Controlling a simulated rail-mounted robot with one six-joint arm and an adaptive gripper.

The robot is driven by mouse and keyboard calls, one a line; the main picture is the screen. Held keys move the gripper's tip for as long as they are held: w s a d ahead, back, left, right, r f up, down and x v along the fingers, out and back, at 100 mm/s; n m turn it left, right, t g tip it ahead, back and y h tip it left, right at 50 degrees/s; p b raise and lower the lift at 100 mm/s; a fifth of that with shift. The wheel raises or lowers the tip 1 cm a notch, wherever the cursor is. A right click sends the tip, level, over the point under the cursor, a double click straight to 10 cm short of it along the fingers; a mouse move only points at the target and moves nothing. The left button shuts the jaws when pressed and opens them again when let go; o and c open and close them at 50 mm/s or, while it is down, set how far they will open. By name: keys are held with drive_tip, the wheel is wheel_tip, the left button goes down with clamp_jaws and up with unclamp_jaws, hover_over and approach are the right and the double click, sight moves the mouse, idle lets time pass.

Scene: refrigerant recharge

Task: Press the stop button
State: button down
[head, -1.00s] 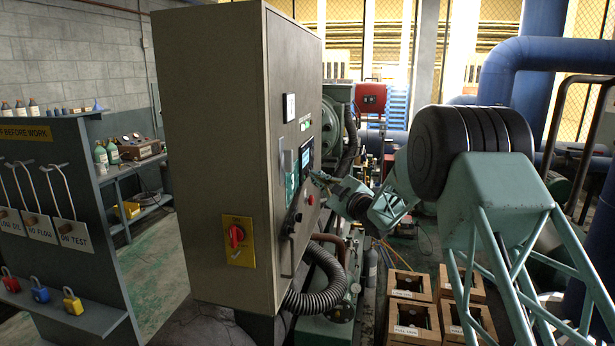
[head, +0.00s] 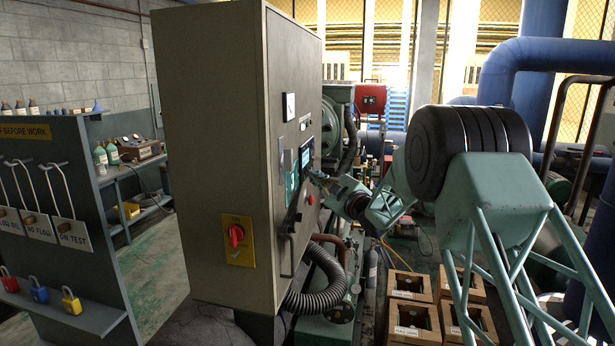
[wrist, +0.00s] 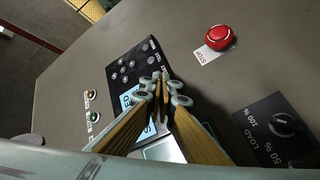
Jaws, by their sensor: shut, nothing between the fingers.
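The stop button is a red mushroom button (wrist: 220,38) beside a white label reading STOP, on the grey panel at the upper right of the wrist view. In the head view it is a small red spot (head: 311,200) on the cabinet's right face. My gripper (wrist: 163,82) is shut and empty, with its fingertips together over the keypad and display. The stop button lies up and to the right of the fingertips there, apart from them. In the head view my gripper (head: 318,177) is close to the panel, above the button; whether it touches the panel is unclear.
A dark keypad (wrist: 136,64) and lit display lie behind the fingers.

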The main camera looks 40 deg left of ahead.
drive_tip(key=shift+d, duration=0.15)
drive_tip(key=shift+w+d+b, duration=0.35)
drive_tip(key=shift+d+b, duration=0.15)
drive_tip(key=shift+w+d, duration=0.1)
drive_tip(key=shift+d, duration=0.1)
idle(0.5)
drive_tip(key=w+d, duration=0.1)
drive_tip(key=d, duration=0.1)
drive_tip(key=w+d+b, duration=0.1)
drive_tip(key=d, duration=0.1)
drive_tip(key=shift+w+b, duration=0.2)
drive_tip(key=shift+b, duration=0.1)
idle(1.1)
